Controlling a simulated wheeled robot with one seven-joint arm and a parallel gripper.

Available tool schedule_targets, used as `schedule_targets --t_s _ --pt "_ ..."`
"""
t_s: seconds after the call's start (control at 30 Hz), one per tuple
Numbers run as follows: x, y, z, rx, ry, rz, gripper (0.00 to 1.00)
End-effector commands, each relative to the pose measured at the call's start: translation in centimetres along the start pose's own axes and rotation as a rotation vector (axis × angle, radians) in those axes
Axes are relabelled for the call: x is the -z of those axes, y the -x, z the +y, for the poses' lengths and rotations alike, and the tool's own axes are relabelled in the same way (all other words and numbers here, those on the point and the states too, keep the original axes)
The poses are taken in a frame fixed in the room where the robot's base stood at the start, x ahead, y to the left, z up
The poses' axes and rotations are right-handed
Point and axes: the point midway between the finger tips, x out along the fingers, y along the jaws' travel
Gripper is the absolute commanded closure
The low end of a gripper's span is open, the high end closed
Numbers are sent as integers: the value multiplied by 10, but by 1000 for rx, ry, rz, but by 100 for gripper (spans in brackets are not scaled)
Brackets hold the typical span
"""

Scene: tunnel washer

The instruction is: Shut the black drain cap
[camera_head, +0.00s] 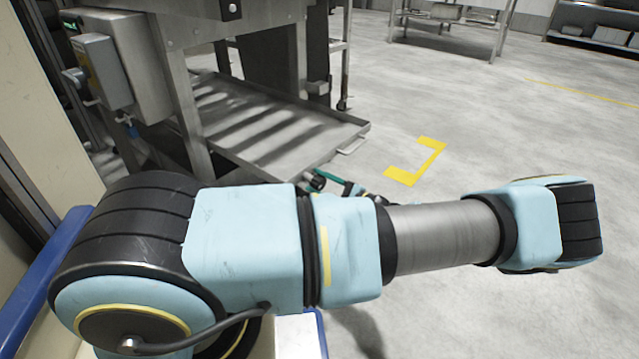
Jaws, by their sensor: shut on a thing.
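My gripper (325,179) shows only in part in the head view, just above my large blue arm link, which hides the rest of it. Its small teal and dark parts lie at the front edge of the low metal tray. It is shut on a small dark piece that looks like the black drain cap (317,184). The cap is small and partly covered, so its angle and how far it is closed cannot be told. The drain opening is hidden.
The metal tray (270,130) with a handle (353,146) sits low under the steel machine frame (180,95). A grey control box (103,70) is at upper left. Yellow floor marks (401,176) lie right of the tray. The floor at right is open.

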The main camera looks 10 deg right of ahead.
Motion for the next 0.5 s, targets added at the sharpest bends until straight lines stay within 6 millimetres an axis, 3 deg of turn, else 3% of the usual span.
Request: schedule_targets --t_s 0.27,0.5 --pt "0 0 0 -2 -29 1 100" --pt "-2 0 -2 -2 -154 1 100"
